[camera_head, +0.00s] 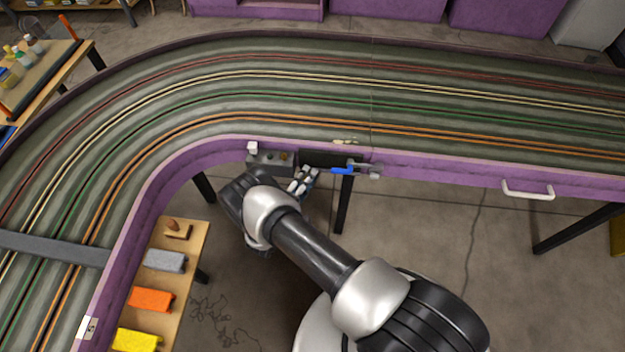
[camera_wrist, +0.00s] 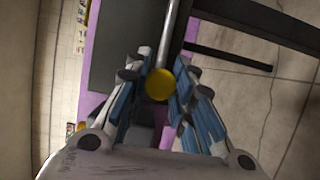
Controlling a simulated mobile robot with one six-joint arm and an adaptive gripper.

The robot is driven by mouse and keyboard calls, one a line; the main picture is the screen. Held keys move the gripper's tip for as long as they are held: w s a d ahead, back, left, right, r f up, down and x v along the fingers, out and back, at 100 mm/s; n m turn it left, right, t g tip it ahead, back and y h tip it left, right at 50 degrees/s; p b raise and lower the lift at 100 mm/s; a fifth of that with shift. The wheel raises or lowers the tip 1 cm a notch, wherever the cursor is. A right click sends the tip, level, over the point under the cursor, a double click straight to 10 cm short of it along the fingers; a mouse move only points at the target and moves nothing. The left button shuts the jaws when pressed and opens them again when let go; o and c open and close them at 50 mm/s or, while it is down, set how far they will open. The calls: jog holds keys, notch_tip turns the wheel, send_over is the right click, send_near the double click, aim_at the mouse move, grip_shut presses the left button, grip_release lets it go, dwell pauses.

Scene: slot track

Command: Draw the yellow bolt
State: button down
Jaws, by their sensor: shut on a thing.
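The yellow bolt shows in the wrist view as a round yellow knob (camera_wrist: 160,85) on the end of a straight grey metal rod (camera_wrist: 171,32). My gripper (camera_wrist: 163,72) has its fingers on both sides of the knob and is shut on it. In the head view my gripper (camera_head: 306,180) is just below the purple track wall, beside a dark panel (camera_head: 322,157). The yellow knob cannot be made out there, and my gripper and arm may hide it.
A blue handle (camera_head: 342,171) is right of my gripper. A grey box (camera_head: 266,161) with small knobs is on the wall to its left. A white pull handle (camera_head: 528,191) is farther right. A wooden shelf (camera_head: 196,237) with coloured blocks stands at lower left. Dark legs (camera_head: 344,205) stand below the track.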

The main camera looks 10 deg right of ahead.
jog(key=shift+w+a, duration=0.1)
jog(key=shift+a, duration=0.1)
jog(key=c, duration=1.7)
grip_release()
jog(key=shift+a, duration=0.1)
jog(key=o, duration=0.4)
jog(key=shift+c, duration=0.2)
jog(key=v, duration=1.2)
